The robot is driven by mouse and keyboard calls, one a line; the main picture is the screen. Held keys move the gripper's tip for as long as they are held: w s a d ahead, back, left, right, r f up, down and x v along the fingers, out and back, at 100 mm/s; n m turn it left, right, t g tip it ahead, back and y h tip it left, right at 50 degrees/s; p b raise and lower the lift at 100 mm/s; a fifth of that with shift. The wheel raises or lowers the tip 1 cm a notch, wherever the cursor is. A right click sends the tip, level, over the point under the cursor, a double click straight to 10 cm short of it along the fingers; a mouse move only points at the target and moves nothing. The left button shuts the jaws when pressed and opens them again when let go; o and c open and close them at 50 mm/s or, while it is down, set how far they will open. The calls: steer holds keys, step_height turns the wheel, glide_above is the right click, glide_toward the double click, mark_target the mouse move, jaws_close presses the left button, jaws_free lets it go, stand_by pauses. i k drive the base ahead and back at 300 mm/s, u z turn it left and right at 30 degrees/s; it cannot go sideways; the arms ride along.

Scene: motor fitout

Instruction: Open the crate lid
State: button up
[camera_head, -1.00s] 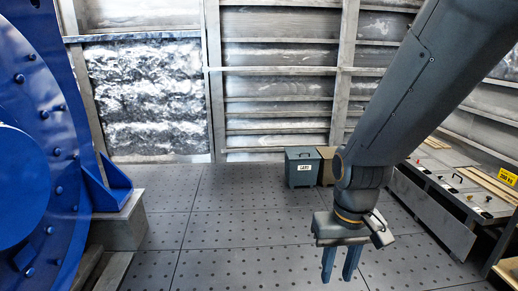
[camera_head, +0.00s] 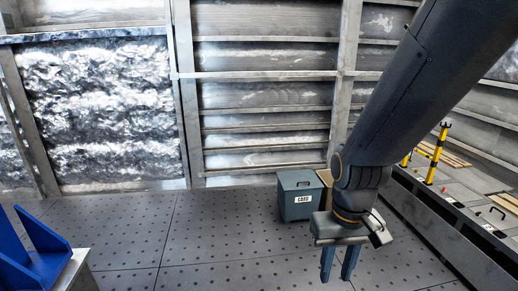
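A grey-blue crate (camera_head: 297,204) with a white label stands on the floor near the back wall. Its lid (camera_head: 299,180) looks shut, with a small dark handle (camera_head: 303,184) on it. My gripper (camera_head: 339,276) points down in front of and to the right of the crate, nearer to me and apart from it. Its two blue fingers are spaced apart with nothing seen between them. The fingertips are low in the picture, over the floor.
A tan box (camera_head: 324,178) stands right behind the crate, partly hidden by my arm. A long low bench (camera_head: 445,222) with yellow-black posts (camera_head: 436,153) runs along the right. Blue machinery (camera_head: 30,256) on a block is at lower left. The perforated floor (camera_head: 190,232) between is clear.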

mark_target(299, 180)
steer(key=z, duration=0.1)
steer(key=i, duration=1.75)
steer(key=z, duration=0.25)
steer(key=i, duration=1.65)
steer(key=z, duration=0.1)
